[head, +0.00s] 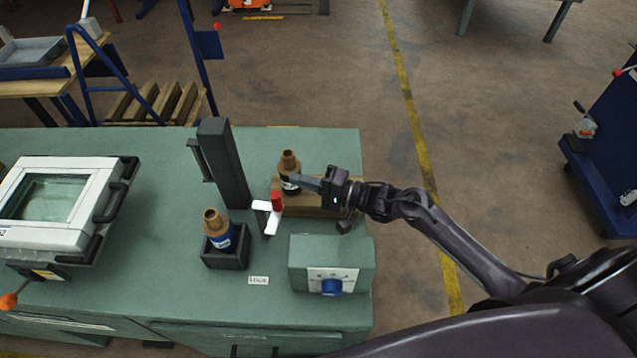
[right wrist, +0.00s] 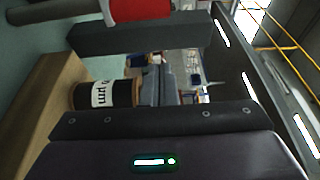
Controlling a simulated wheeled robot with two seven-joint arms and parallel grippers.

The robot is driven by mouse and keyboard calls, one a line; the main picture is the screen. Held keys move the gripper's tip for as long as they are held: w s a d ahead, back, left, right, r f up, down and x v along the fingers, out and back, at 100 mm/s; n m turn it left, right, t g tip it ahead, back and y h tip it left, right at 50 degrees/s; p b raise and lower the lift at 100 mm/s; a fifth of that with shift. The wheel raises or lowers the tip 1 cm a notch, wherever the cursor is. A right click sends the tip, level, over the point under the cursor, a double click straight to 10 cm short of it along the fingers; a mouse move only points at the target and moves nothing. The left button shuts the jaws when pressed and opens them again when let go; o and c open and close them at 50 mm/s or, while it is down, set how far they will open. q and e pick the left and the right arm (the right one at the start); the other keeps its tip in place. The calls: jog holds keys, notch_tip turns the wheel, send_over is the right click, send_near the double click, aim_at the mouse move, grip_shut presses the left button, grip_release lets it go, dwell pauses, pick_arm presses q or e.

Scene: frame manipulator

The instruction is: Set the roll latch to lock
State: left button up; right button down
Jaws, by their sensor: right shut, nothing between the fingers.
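No part reads clearly as the roll latch. A red-handled part on a white bracket (head: 276,203) stands in front of a wooden block (head: 325,207); a red part (right wrist: 138,9) also shows at the top of the right wrist view. A white framed unit (head: 62,170) sits at the left, with an orange-knobbed lever (head: 9,300) at its front. My right gripper (head: 303,182) is shut and empty, above the wooden block, beside a brown-topped bottle (head: 289,161). The bottle's label (right wrist: 101,95) shows beyond the fingers in the right wrist view. My left gripper is out of view.
A dark upright post (head: 222,162) stands on the green bench (head: 165,215). Another bottle (head: 217,228) sits in a black holder. A box (head: 312,252) with a blue knob (head: 331,287) is at the front right. The bench between the white unit and the post is clear.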

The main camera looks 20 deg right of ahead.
aim_at(262, 210)
jog(key=a, duration=0.1)
jog(key=s+a+p, duration=0.1)
jog(key=a+p, duration=0.1)
jog(key=shift+s+a, duration=0.4)
